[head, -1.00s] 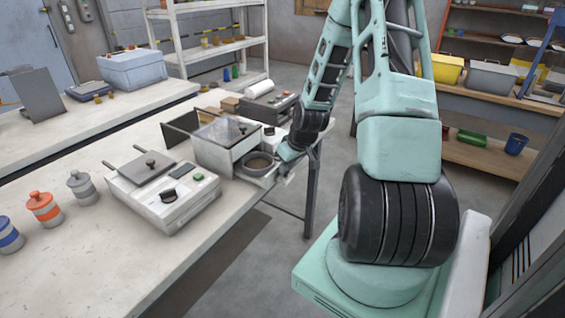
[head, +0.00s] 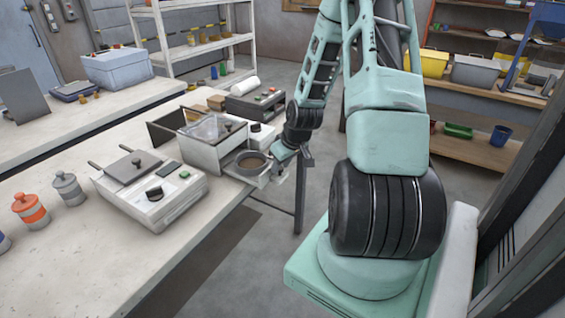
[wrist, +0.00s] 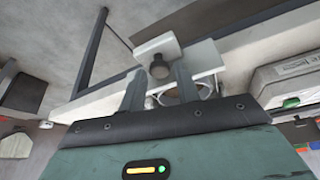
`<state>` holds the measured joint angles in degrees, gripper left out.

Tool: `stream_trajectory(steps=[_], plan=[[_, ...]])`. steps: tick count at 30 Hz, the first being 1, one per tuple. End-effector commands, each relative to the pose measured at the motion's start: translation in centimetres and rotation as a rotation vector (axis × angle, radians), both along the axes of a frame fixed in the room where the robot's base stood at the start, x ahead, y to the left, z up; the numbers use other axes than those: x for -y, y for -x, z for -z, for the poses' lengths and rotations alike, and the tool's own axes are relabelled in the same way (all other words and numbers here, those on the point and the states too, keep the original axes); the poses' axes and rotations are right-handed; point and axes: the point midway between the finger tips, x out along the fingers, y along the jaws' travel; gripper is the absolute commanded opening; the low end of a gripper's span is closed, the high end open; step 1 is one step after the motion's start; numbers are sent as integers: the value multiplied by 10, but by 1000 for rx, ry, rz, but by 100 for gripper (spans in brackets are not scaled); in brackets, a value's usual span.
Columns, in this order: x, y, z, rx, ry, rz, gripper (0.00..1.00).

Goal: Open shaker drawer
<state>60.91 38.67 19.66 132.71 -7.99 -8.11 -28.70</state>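The shaker (head: 204,152) is a white box with a clear lid near the right end of the long bench in the head view. Its drawer (head: 247,173), carrying a round dark-rimmed pan (head: 253,163), sticks out from the box's right side. The drawer's pale handle block (wrist: 157,47) and a grey round knob show between my fingers in the wrist view. My gripper (wrist: 160,78) appears shut on this handle; the exact contact is hard to see. In the head view my gripper (head: 283,170) is at the drawer's outer end, partly hidden and small.
A white device (head: 150,190) with a dark lid and knob stands left of the shaker. An orange-banded jar (head: 30,210) and a grey jar (head: 68,188) stand farther left. A grey floor gap separates the bench from my base. Shelves (head: 480,110) stand behind my arm.

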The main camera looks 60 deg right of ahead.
Motion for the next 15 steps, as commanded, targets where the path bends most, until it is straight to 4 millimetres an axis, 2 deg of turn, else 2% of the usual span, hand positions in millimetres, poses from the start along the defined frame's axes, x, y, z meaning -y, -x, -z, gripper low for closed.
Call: stream_trajectory(steps=[4, 8, 15], plan=[[1, 2, -7, 2, 1, 3, 32], [0, 10, -24, 2, 4, 2, 32], [-3, 30, -75, 3, 3, 5, 32]])
